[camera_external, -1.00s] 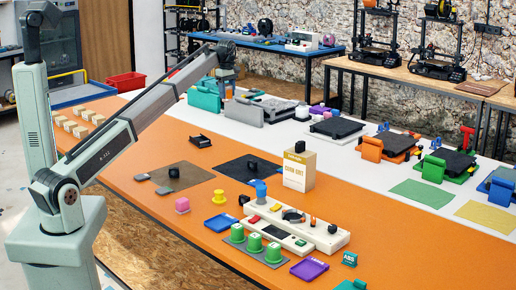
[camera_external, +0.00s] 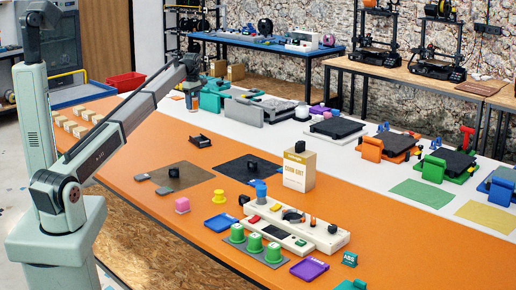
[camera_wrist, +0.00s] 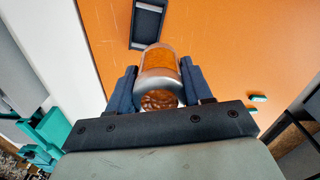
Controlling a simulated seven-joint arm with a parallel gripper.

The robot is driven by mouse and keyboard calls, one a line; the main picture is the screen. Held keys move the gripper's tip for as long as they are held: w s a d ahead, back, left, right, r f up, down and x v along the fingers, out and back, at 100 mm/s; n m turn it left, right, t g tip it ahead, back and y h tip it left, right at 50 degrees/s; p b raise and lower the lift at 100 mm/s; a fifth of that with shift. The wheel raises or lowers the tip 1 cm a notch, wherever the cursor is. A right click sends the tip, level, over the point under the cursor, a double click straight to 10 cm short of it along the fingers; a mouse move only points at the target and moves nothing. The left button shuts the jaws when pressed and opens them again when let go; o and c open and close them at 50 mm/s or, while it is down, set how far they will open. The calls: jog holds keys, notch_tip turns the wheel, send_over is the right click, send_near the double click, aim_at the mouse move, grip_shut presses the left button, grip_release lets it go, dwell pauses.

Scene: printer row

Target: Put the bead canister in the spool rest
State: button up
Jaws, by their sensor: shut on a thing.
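The bead canister (camera_wrist: 160,68) is a clear cylinder with orange contents and a silvery metal band, seen in the wrist view. My gripper (camera_wrist: 157,90) is shut on it, with a dark blue finger on each side. In the external view my gripper (camera_external: 190,97) is small, above the far left part of the bench beside the teal machine. A dark, open, tray-like holder (camera_wrist: 148,22), which may be the spool rest, lies beyond the canister in the wrist view. It is probably the black holder (camera_external: 199,141) on the orange surface in the external view. The canister is apart from the surface.
A teal machine (camera_external: 210,97) stands close to my gripper and also shows in the wrist view (camera_wrist: 45,135). A grey machine (camera_external: 258,108) is to its right. Beige blocks (camera_external: 72,128) lie at the left. Orange surface around the black holder is mostly clear.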

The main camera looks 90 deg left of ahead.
notch_tip(320, 180, down, 14)
jog(key=shift+r, duration=0.25)
dwell(0.5)
jog(key=shift+f, duration=0.15)
jog(key=o, duration=1.1)
notch_tip(320, 180, up, 12)
jog(key=shift+r, duration=0.15)
jog(key=shift+w, duration=0.1)
